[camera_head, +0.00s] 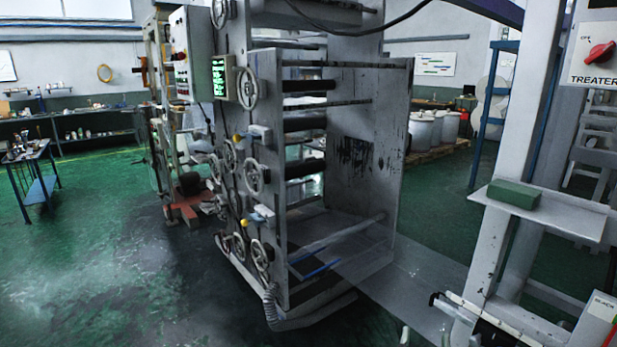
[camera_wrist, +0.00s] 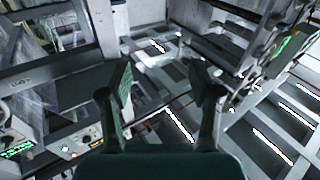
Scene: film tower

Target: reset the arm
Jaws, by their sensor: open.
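My gripper (camera_wrist: 162,90) shows in the wrist view with its two dark fingers spread apart. It is open, and nothing sits between the fingertips. Behind the gap I see grey machine frames and floor with bright reflections. The head view does not clearly show my gripper or my arm.
A tall grey roller machine (camera_head: 365,150) with several handwheels stands in the middle of the head view. A green block (camera_head: 514,194) lies on a grey shelf (camera_head: 560,218) at the right, below a red knob (camera_head: 600,54). Green floor (camera_head: 110,250) at the left is clear.

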